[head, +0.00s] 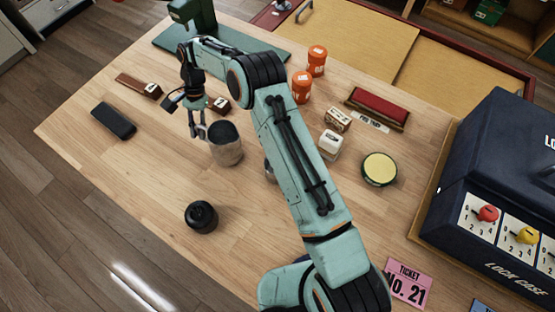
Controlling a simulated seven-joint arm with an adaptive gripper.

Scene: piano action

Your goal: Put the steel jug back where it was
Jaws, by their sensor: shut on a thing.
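The steel jug (226,153) is a grey metal cylinder with a dark open top, upright near the middle of the wooden table (150,190). My gripper (200,133) points down at the jug's left side, with its fingers shut on it near the rim. Whether the jug's base touches the table or hangs just above it, I cannot tell. My arm crosses the picture right of the jug and hides part of the table.
A black round object (201,216) stands in front of the jug. A dark flat block (114,120) lies left. Orange canisters (302,87), a yellow-topped tin (380,169) and the lock case (490,190) are right. Another small metallic thing (269,172) is mostly hidden by my arm. The front-left table is clear.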

